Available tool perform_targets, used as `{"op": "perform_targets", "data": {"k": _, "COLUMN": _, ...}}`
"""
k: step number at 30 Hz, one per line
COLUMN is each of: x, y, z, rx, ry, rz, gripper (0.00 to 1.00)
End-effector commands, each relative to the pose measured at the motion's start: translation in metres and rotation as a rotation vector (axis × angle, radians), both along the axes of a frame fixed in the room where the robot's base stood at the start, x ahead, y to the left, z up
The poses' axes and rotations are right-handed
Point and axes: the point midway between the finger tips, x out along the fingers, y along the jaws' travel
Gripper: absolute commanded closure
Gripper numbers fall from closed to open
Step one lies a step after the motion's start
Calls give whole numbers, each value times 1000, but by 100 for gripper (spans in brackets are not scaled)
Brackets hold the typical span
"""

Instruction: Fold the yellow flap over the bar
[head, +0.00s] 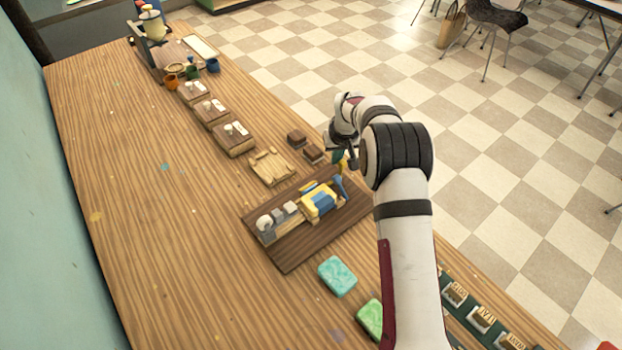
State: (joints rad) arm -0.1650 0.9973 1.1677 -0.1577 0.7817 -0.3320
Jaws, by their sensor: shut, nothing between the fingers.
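A small yellow and blue piece sits on the right half of a dark wooden board (290,250). Its yellow part, which looks like the yellow flap (307,207), lies around and beside a blue block part (322,204). The view is too small to tell the bar from its wrapper or how far the flap is folded. My gripper (338,166) is above and behind the board's right end, close to an upright blue piece (341,186). It looks shut and empty. Its fingertips are small here, and I cannot tell whether they touch anything.
Small grey and white pieces (277,216) stand on the board's left half. A pale wooden tray (270,167), small brown blocks (313,154) and a turquoise soap (337,276) lie nearby. The table's left side is clear. Its right edge runs near my arm.

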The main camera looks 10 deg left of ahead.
Motion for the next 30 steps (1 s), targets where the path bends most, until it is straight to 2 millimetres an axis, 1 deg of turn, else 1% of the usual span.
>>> {"op": "perform_targets", "data": {"k": 1, "x": -5, "y": -2, "z": -8, "rx": -3, "ry": 19, "rz": -2, "gripper": 100}}
{"op": "perform_targets", "data": {"k": 15, "x": -16, "y": -14, "z": -10, "rx": -3, "ry": 18, "rz": -2, "gripper": 100}}
{"op": "perform_targets", "data": {"k": 30, "x": -20, "y": -17, "z": -11, "rx": -2, "ry": 19, "rz": -1, "gripper": 100}}
